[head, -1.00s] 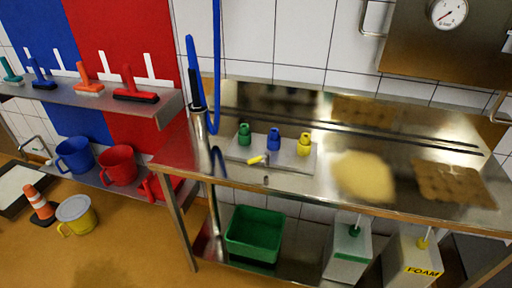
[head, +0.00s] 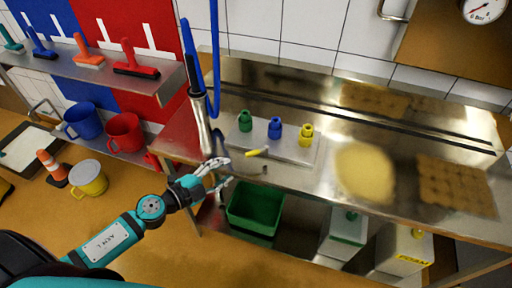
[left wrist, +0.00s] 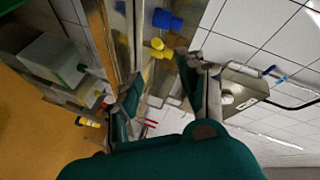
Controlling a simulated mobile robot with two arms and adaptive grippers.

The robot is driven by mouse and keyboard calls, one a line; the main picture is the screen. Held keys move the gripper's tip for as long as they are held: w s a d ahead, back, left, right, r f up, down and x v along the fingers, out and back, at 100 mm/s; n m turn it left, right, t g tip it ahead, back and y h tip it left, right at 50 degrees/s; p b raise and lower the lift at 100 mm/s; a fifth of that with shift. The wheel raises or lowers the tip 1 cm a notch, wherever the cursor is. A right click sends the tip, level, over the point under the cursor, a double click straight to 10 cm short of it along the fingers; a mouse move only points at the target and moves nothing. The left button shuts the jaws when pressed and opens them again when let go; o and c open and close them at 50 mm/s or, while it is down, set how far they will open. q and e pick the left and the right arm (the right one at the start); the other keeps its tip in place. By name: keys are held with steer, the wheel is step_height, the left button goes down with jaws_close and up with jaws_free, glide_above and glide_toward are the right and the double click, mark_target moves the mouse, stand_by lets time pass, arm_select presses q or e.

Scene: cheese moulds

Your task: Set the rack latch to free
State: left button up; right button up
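The nozzle rack is a steel plate (head: 310,155) on the steel table, bearing a green nozzle (head: 245,120), a blue nozzle (head: 274,127) and a yellow nozzle (head: 306,135). The rack latch (head: 256,153) shows as a small yellow lever at the plate's front, lying roughly sideways. My left gripper (head: 222,174) is open and empty, left of and lower than the latch in the head view, apart from it. In the left wrist view its fingers (left wrist: 162,95) are spread, with the blue nozzle (left wrist: 167,20) and yellow nozzle (left wrist: 157,48) beyond. My right gripper is not in view.
A steel spray lance (head: 201,120) with a blue hose (head: 214,60) stands close behind my left gripper. A green crate (head: 255,210) is below the table. A yellow round (head: 363,172) and a brown mat (head: 455,185) lie on the table at right.

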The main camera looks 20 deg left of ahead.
arm_select(q)
steer(key=x, duration=0.2)
glide_toward(260, 152)
steer(key=shift+w+a+f+p, duration=0.1)
steer(key=shift+w+f+p, duration=0.1)
steer(key=shift+w, duration=0.4)
steer(key=shift+w+f+p, duration=0.1)
steer(key=shift+w+p, duration=0.1)
steer(key=shift+w, duration=0.35)
steer(key=x, duration=0.4)
steer(key=d+x, duration=0.1)
steer(key=x, duration=0.2)
steer(key=shift+s+d, duration=0.1)
steer(key=shift+s, duration=0.1)
steer(key=shift+w+f, duration=0.2)
steer(key=shift+w, duration=0.3)
steer(key=shift+s+a+r, duration=0.1)
steer(key=shift+a, duration=0.1)
jaws_close()
steer(key=shift+s, duration=0.1)
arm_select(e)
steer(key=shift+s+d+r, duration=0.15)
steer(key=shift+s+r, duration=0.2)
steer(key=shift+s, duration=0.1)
